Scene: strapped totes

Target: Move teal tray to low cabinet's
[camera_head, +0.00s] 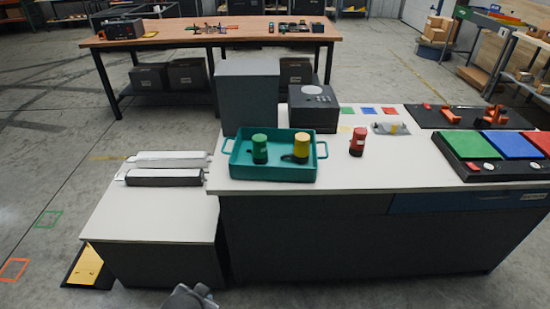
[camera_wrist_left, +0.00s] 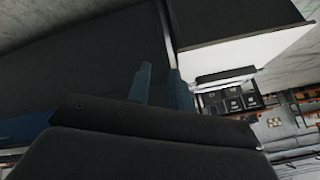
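The teal tray (camera_head: 272,173) sits at the left end of the white-topped counter, with a handle at each side. A grey part of mine shows at the bottom edge of the head view, well short of the tray. My right gripper cannot be made out.
Two bars, one white (camera_head: 170,159) and one dark (camera_head: 164,177), lie at the back of the low cabinet; its front top is clear. A grey box (camera_head: 247,92) stands behind the tray. A red cylinder (camera_head: 357,141) stands to its right on the counter (camera_head: 400,177).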

